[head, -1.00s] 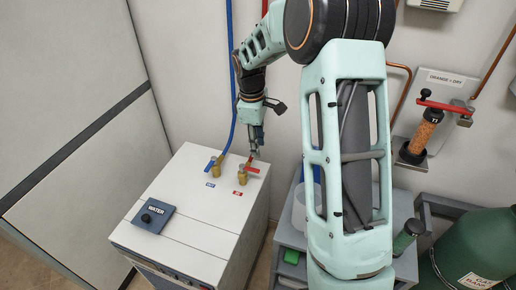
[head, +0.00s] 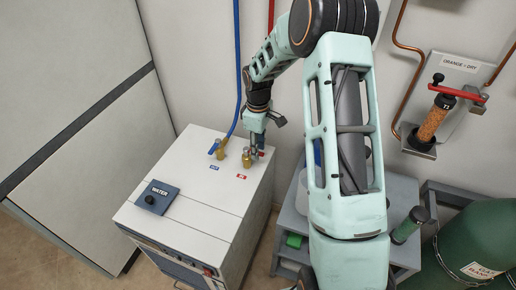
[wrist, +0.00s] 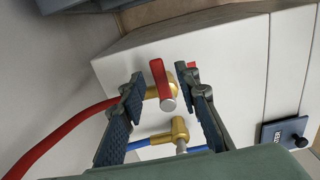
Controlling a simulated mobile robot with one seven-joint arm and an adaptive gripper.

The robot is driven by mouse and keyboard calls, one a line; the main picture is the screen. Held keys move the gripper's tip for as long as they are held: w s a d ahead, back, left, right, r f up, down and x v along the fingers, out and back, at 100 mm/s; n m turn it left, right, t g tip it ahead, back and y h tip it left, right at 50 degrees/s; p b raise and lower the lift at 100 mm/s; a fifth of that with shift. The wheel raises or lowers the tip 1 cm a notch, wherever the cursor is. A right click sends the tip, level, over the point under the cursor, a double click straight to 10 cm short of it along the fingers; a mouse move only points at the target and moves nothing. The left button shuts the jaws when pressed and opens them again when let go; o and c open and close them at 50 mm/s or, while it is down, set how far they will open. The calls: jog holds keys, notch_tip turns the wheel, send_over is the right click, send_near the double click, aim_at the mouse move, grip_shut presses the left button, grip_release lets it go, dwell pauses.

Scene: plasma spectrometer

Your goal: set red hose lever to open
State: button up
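The red lever (wrist: 160,75) sits on a brass valve (wrist: 170,92) on top of the white cabinet. In the wrist view it points away from me, roughly across the line of the red hose (wrist: 62,132). My gripper (wrist: 160,88) is open, with one finger on each side of the lever and visible gaps between. In the head view my gripper (head: 257,150) is down at the brass valve (head: 246,160) and hides most of the lever.
The blue lever (head: 215,146) and its brass valve stand close by on the left. The white cabinet (head: 195,203) carries a WATER panel (head: 157,197) with a black knob. A wall stands behind, and a grey cart (head: 292,225) is to the right.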

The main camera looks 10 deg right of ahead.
grip_shut()
dwell(0.5)
jog(key=s+a+m, duration=0.1)
jog(key=a+m, duration=0.5)
jog(key=m, duration=1.1)
jog(key=shift+m+b, duration=0.4)
jog(key=shift+b, duration=0.05)
dwell(0.4)
grip_release()
